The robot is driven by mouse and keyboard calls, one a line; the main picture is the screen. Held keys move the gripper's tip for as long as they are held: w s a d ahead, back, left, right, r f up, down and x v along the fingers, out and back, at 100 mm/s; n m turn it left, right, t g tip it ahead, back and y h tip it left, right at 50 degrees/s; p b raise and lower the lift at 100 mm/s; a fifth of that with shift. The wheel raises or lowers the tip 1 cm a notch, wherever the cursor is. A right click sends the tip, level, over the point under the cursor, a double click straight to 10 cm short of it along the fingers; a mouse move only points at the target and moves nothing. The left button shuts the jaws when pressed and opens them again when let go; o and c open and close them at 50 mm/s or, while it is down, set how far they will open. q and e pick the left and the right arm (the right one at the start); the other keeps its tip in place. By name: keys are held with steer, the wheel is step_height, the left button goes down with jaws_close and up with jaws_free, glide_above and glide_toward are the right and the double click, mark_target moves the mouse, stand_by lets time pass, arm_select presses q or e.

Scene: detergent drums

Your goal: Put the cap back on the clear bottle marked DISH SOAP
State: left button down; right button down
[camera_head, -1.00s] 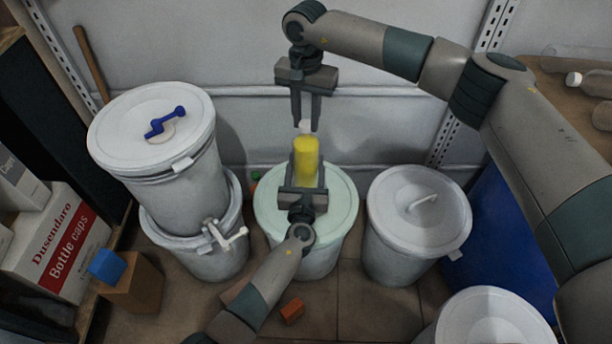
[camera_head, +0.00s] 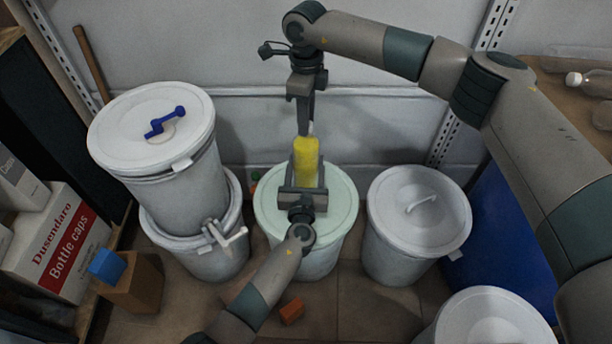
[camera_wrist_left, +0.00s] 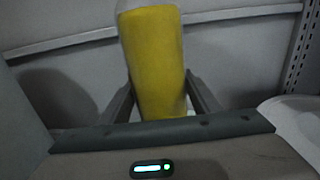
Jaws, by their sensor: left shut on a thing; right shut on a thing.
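A bottle with yellow contents (camera_head: 306,158) stands upright over the pale green drum, held between the fingers of my left gripper (camera_head: 305,176). In the left wrist view the bottle (camera_wrist_left: 155,60) fills the space between the fingers; its top is cut off and no marking can be read. My right gripper (camera_head: 304,128) points down directly above the bottle, its fingers seen nearly edge-on. It is shut on a small whitish piece (camera_head: 311,128), apparently the cap, at the bottle's mouth. The fingers mostly hide it, so I cannot tell whether it is seated on the neck.
The pale green drum lid (camera_head: 342,205) lies under the bottle. Stacked white drums (camera_head: 185,205) stand left, and another lidded drum (camera_head: 415,235) stands right. A bottle-caps box (camera_head: 62,245), a blue block (camera_head: 107,266) and an orange block (camera_head: 291,310) are at lower left and front.

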steer(key=m, duration=0.4)
steer(key=shift+m, duration=0.3)
steer(key=m, duration=1.1)
steer(key=shift+m, duration=0.3)
steer(key=c, duration=1.4)
jaws_free()
steer(key=shift+c, duration=0.2)
steer(key=shift+r, duration=2.2)
steer(key=shift+c, duration=0.2)
